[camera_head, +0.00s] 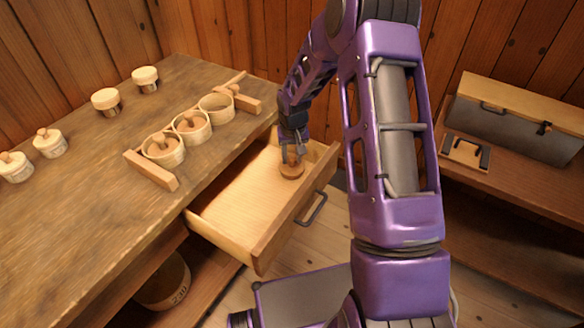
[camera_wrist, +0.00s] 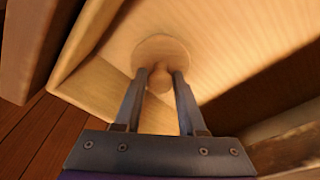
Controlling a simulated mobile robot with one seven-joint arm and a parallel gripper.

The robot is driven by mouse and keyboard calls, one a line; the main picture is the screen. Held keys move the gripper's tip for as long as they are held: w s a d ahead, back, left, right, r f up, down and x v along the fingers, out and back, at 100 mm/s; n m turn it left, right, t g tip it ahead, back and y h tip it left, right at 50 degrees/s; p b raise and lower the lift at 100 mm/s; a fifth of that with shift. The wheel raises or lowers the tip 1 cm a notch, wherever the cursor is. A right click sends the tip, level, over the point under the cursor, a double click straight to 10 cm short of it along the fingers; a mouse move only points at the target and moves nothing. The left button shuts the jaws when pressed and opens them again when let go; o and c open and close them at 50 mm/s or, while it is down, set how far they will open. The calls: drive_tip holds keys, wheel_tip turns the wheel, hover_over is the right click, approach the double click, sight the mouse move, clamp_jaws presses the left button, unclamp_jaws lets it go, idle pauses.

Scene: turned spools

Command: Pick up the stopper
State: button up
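The stopper (camera_head: 291,171) is a round brown wooden disc with a knob, inside the open drawer near its far right corner. In the wrist view the stopper (camera_wrist: 160,46) shows as a pale disc, its knob towards me between my fingers. My gripper (camera_head: 291,150) points down into the drawer over the stopper. I cannot tell whether the disc touches the drawer floor.
The drawer (camera_head: 240,196) has walls close around the stopper; its floor is otherwise bare. On the worktop (camera_head: 110,160) stand a rack with three round cups (camera_head: 191,126) and several lidded jars (camera_head: 106,101). A grey case (camera_head: 510,122) sits on the right bench. A numbered tub (camera_head: 164,284) is below.

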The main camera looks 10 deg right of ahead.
clamp_jaws()
drive_tip(key=shift+r, duration=0.1)
